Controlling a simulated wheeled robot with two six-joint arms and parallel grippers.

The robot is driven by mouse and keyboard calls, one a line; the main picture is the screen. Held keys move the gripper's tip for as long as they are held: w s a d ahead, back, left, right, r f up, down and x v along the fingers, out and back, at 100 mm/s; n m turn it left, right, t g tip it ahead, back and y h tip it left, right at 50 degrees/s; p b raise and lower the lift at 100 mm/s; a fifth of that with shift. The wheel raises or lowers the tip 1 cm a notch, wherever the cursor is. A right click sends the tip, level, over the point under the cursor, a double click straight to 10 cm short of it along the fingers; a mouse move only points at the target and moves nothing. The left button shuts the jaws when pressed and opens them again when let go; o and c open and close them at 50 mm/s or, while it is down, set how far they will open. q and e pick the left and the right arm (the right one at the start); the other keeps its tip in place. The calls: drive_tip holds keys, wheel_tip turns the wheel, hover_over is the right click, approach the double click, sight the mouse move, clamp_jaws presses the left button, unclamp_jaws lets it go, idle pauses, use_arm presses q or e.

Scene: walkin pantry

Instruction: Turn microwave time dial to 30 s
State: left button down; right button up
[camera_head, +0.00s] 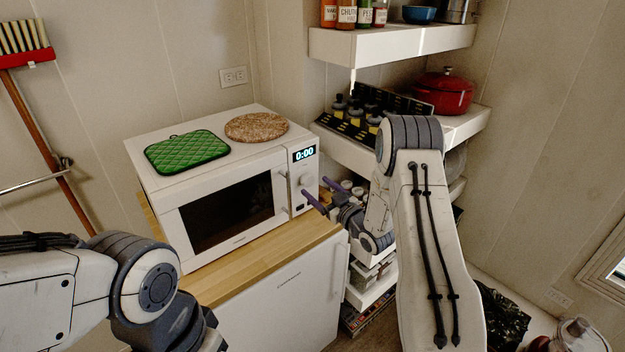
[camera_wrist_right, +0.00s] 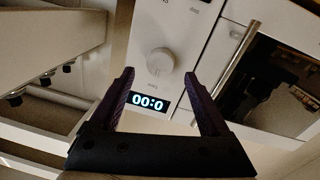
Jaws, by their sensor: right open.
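The white microwave (camera_head: 160,184) stands on a wooden counter, door closed, its display (camera_head: 304,154) reading 0:00. Its round time dial (camera_head: 306,180) is on the right-hand panel below the display. In the right wrist view, the picture is turned over: the dial (camera_wrist_right: 160,61) sits above the lit display (camera_wrist_right: 148,101). My right gripper (camera_head: 315,187) is open, with its purple fingers pointing at the panel. In the wrist view its fingertips (camera_wrist_right: 159,73) lie either side of the dial, with gaps; contact is not visible. My left arm shows at lower left, its gripper out of view.
A green quilted pad (camera_head: 187,151) and a round cork-like mat (camera_head: 256,127) lie on the microwave. The wooden counter (camera_head: 262,261) is clear in front. To the right, shelves hold bottles and a red pot (camera_head: 442,92), close to my right arm.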

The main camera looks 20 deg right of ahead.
sight(310, 181)
drive_tip(key=shift+p+x, duration=0.3)
drive_tip(key=shift+x, duration=1.35)
drive_tip(key=shift+c, duration=0.3)
clamp_jaws()
drive_tip(key=shift+m, duration=0.4)
drive_tip(key=shift+m+b, duration=0.7)
drive_tip(key=shift+m, duration=0.2)
drive_tip(key=shift+d+m+b, duration=0.15)
drive_tip(key=shift+m+b, duration=0.2)
drive_tip(key=shift+m, duration=1.15)
